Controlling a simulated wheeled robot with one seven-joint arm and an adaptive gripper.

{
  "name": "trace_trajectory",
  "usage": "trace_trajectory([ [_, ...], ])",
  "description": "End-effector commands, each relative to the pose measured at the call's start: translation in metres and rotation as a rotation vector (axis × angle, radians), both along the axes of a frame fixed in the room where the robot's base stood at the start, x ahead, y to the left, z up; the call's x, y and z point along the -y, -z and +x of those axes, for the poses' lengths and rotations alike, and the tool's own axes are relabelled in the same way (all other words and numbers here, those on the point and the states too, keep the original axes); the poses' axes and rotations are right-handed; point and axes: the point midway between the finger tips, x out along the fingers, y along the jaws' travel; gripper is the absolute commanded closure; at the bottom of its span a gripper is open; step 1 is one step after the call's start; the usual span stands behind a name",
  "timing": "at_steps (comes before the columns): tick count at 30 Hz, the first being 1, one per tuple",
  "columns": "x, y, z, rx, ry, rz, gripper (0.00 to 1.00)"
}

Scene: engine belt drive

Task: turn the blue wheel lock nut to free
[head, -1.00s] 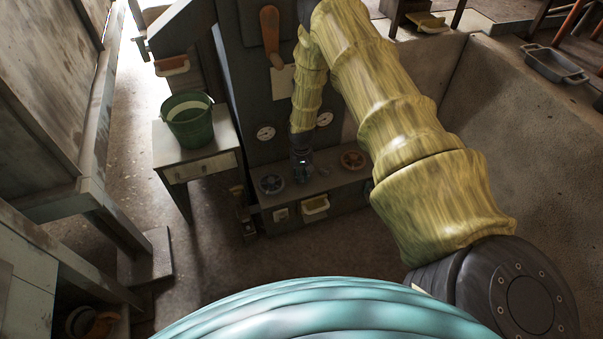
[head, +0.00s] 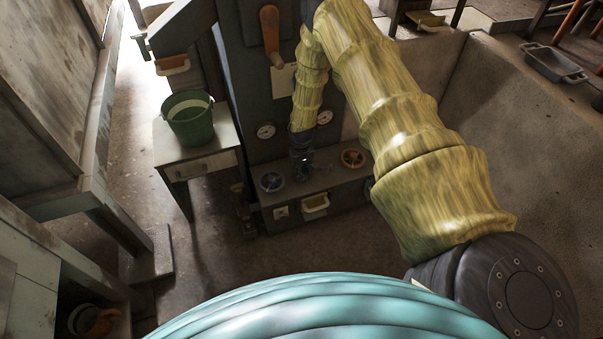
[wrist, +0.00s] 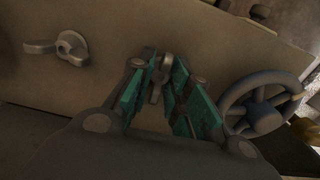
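In the wrist view, a small metal wing nut (wrist: 160,78) stands between the teal-padded fingers of my gripper (wrist: 164,72). The fingers are part open on either side of it; contact is hard to make out. A spoked wheel (wrist: 262,104) is just right of the fingers and looks grey in the dim light. In the head view, my gripper (head: 302,166) points down at the ledge, just right of a grey-blue wheel (head: 271,181), apparently the same one. The nut at the fingers is hidden there.
A second wing nut (wrist: 62,47) sits left of my gripper in the wrist view. A red-brown wheel (head: 353,158) is on the ledge (head: 290,188) at right. Gauges (head: 266,131) are on the panel behind. A green bucket (head: 188,118) stands on a side table.

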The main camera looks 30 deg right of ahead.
Motion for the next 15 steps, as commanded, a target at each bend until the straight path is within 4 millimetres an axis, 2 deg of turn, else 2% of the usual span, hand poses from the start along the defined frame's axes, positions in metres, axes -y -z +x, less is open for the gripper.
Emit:
trace_trajectory([
  [1,0.0002,0.0001,0.0,0.0,0.0,0.0,0.72],
  [3,0.0002,0.0,0.0,0.0,0.0,0.0,0.59],
  [4,0.0001,0.0,0.0001,0.0,0.0,0.0,0.58],
  [15,0.0,-0.0031,0.0005,0.001,0.0,0.0,0.58],
])
